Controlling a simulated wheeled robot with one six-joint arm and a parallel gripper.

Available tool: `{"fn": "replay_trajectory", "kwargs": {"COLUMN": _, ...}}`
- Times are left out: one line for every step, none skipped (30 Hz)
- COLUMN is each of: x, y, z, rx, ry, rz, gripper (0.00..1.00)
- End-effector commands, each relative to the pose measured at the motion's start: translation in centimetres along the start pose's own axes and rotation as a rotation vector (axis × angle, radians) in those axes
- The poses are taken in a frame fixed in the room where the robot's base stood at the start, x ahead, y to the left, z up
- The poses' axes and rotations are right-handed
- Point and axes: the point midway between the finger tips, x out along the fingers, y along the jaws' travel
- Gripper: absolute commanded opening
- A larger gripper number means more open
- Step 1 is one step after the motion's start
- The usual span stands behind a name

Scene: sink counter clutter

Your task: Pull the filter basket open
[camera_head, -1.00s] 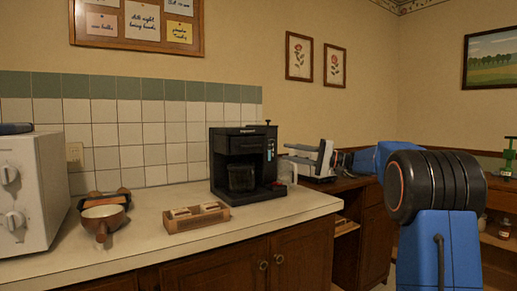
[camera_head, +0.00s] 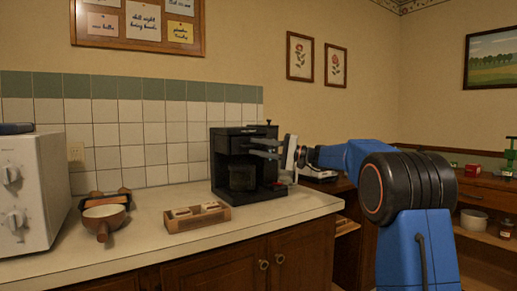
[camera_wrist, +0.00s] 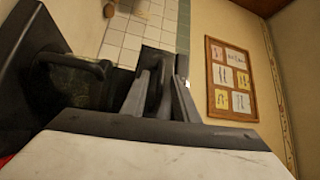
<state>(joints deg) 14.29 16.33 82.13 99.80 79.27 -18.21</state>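The black coffee maker (camera_head: 224,148) stands on the counter. Its filter basket is the dark section above the glass carafe (camera_head: 241,178), partly hidden by my gripper in the head view. My gripper (camera_head: 256,147) reaches in from the right, level with the basket, with its two grey fingers apart, one above the other. In the wrist view, my gripper (camera_wrist: 162,100) has a dark protruding piece, perhaps the basket handle, between its fingers; contact cannot be told. The carafe (camera_wrist: 70,82) shows at left there. The basket looks closed.
A wooden holder (camera_head: 197,224) with pale items stands left of the coffee maker. A bowl with a brown handle (camera_head: 103,218) and a white microwave (camera_head: 30,190) are farther left. A white-and-dark appliance (camera_head: 325,178) stands behind my arm at right.

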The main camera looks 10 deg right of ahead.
Motion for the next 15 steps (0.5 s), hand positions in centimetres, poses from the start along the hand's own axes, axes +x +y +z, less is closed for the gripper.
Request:
{"fn": "replay_trajectory", "kwargs": {"x": 0.03, "y": 0.0, "z": 0.0, "rx": 0.0, "ry": 0.0, "rz": 0.0, "gripper": 0.27}}
{"fn": "replay_trajectory", "kwargs": {"x": 0.03, "y": 0.0, "z": 0.0, "rx": 0.0, "ry": 0.0, "rz": 0.0, "gripper": 0.27}}
{"fn": "replay_trajectory", "kwargs": {"x": 0.03, "y": 0.0, "z": 0.0, "rx": 0.0, "ry": 0.0, "rz": 0.0, "gripper": 0.27}}
{"fn": "replay_trajectory", "kwargs": {"x": 0.02, "y": 0.0, "z": 0.0, "rx": 0.0, "ry": 0.0, "rz": 0.0, "gripper": 0.27}}
{"fn": "replay_trajectory", "kwargs": {"x": 0.02, "y": -0.01, "z": 0.0, "rx": 0.0, "ry": 0.0, "rz": 0.0, "gripper": 0.27}}
{"fn": "replay_trajectory", "kwargs": {"x": 0.01, "y": -0.01, "z": 0.0, "rx": 0.0, "ry": 0.0, "rz": 0.0, "gripper": 0.27}}
{"fn": "replay_trajectory", "kwargs": {"x": 0.01, "y": -0.01, "z": 0.0, "rx": 0.0, "ry": 0.0, "rz": 0.0, "gripper": 0.2}}
{"fn": "replay_trajectory", "kwargs": {"x": 0.01, "y": -0.01, "z": 0.0, "rx": 0.0, "ry": 0.0, "rz": 0.0, "gripper": 0.13}}
{"fn": "replay_trajectory", "kwargs": {"x": 0.01, "y": -0.01, "z": 0.01, "rx": 0.0, "ry": 0.0, "rz": 0.0, "gripper": 0.03}}
{"fn": "replay_trajectory", "kwargs": {"x": 0.0, "y": -0.01, "z": 0.0, "rx": 0.0, "ry": 0.0, "rz": 0.0, "gripper": 0.0}}
{"fn": "replay_trajectory", "kwargs": {"x": 0.0, "y": 0.0, "z": 0.01, "rx": 0.0, "ry": 0.0, "rz": 0.0, "gripper": 0.0}}
{"fn": "replay_trajectory", "kwargs": {"x": 0.0, "y": 0.0, "z": 0.01, "rx": 0.0, "ry": 0.0, "rz": 0.0, "gripper": 0.0}}
{"fn": "replay_trajectory", "kwargs": {"x": 0.0, "y": 0.0, "z": 0.01, "rx": 0.0, "ry": 0.0, "rz": 0.0, "gripper": 0.0}}
{"fn": "replay_trajectory", "kwargs": {"x": 0.0, "y": 0.0, "z": 0.01, "rx": 0.0, "ry": 0.0, "rz": 0.0, "gripper": 0.0}}
{"fn": "replay_trajectory", "kwargs": {"x": -0.01, "y": 0.01, "z": 0.01, "rx": 0.0, "ry": 0.0, "rz": 0.0, "gripper": 0.0}}
